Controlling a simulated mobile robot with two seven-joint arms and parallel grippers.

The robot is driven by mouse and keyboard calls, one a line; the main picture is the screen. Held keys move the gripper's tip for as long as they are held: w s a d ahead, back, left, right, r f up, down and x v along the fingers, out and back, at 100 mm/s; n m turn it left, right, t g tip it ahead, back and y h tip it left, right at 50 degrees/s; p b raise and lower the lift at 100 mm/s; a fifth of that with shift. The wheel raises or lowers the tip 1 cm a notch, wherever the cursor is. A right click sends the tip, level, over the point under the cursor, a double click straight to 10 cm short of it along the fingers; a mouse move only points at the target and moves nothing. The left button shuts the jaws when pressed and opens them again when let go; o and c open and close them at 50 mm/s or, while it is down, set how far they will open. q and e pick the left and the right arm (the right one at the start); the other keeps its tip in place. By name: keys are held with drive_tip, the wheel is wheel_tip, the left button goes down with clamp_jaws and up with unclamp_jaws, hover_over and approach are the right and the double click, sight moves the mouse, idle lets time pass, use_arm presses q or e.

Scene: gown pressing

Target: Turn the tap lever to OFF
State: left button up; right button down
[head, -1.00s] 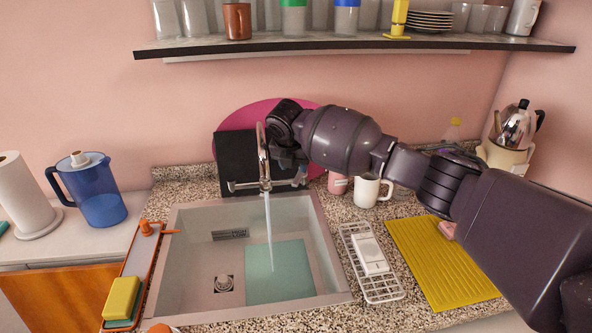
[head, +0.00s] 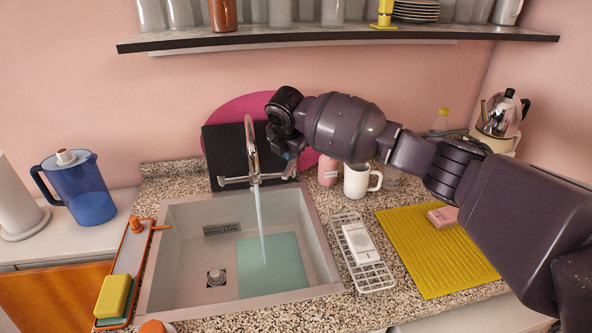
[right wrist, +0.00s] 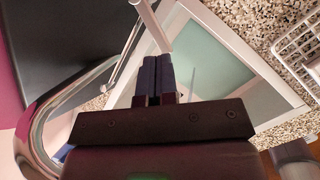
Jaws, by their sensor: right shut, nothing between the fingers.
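The chrome tap (head: 251,150) stands at the back of the sink, and water runs from it into the basin. A thin bar lever sticks out at each side of its base: the left lever (head: 233,181) and the right lever (head: 276,176). My right gripper (head: 290,170) is just right of the tap, pointing down near the right lever; the arm partly hides it. In the right wrist view its fingers (right wrist: 158,80) are shut and empty, close beside a pale bar (right wrist: 152,25). I cannot tell if they touch it. The curved spout (right wrist: 45,115) is at left there. My left gripper is not in view.
A black board (head: 225,150) and pink round board (head: 230,112) lean behind the tap. A white mug (head: 356,182) and pink bottle (head: 327,172) stand right of it under my arm. A shelf (head: 340,37) with glasses is overhead. The sink (head: 180,235) is wide open.

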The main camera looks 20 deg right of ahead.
sight(289, 170)
drive_tip(key=s+d+m+t+y, duration=0.15)
drive_tip(key=s+d+m, duration=0.25)
drive_tip(key=m, duration=1.1)
drive_tip(key=s+d+m+t+y, duration=0.1)
drive_tip(key=s+d+m+y, duration=0.25)
drive_tip(key=m, duration=1.15)
drive_tip(key=shift+h, duration=0.4)
drive_tip(key=b+x, duration=0.2)
drive_tip(key=x, duration=0.7)
drive_tip(key=shift+w, duration=0.3)
drive_tip(key=shift+w+a+f, duration=0.1)
drive_tip(key=shift+w+a, duration=0.55)
drive_tip(key=shift+a, duration=0.2)
drive_tip(key=shift+w+a, duration=0.65)
drive_tip(key=shift+a, duration=0.15)
